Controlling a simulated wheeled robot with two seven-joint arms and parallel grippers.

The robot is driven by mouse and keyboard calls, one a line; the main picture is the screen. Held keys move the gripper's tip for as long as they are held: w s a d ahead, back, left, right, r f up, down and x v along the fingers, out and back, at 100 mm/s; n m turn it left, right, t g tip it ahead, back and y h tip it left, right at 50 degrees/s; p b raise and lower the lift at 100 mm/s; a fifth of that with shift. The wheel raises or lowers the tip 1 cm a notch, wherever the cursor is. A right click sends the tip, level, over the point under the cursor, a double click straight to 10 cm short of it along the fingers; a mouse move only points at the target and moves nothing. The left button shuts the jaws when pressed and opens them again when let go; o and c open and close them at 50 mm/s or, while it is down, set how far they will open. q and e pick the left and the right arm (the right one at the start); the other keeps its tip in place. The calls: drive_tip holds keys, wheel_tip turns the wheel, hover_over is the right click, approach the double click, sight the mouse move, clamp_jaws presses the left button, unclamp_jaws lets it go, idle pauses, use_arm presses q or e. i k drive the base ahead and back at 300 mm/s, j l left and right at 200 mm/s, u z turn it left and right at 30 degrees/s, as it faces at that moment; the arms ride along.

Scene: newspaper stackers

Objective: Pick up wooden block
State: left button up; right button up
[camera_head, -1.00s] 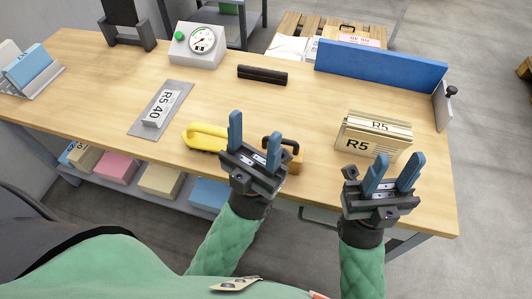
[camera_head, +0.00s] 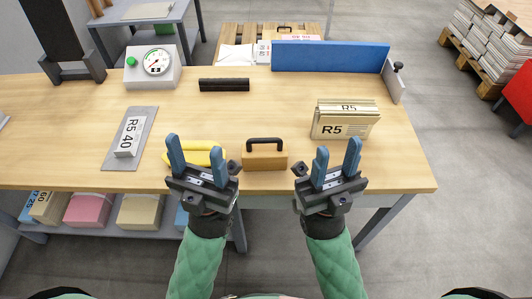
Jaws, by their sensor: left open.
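The wooden block (camera_head: 265,162) is a tan block with a black arched handle on top. It sits near the front edge of the wooden table (camera_head: 400,165), between my two grippers. My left gripper (camera_head: 195,157) is open and empty, left of the block and in front of a yellow object (camera_head: 204,151) that it partly hides. My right gripper (camera_head: 336,165) has its two blue fingers apart, with nothing between them, to the right of the block. Neither gripper touches the block.
A stack of R5 newspapers (camera_head: 345,122) stands to the right, before a blue board (camera_head: 330,57). Bare tabletop lies behind the block.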

sight(270, 154)
drive_tip(key=k+l+u, duration=0.15)
drive_tip(key=l, duration=0.35)
drive_tip(key=k+l+u, duration=0.1)
drive_tip(key=l, duration=0.35)
drive_tip(key=k+l+u, duration=0.15)
drive_tip(key=l, duration=0.3)
drive_tip(key=k+l+u, duration=0.15)
drive_tip(key=k+l, duration=0.15)
drive_tip(key=k+l+u, duration=0.1)
drive_tip(key=k+l, duration=0.15)
drive_tip(key=l, duration=0.25)
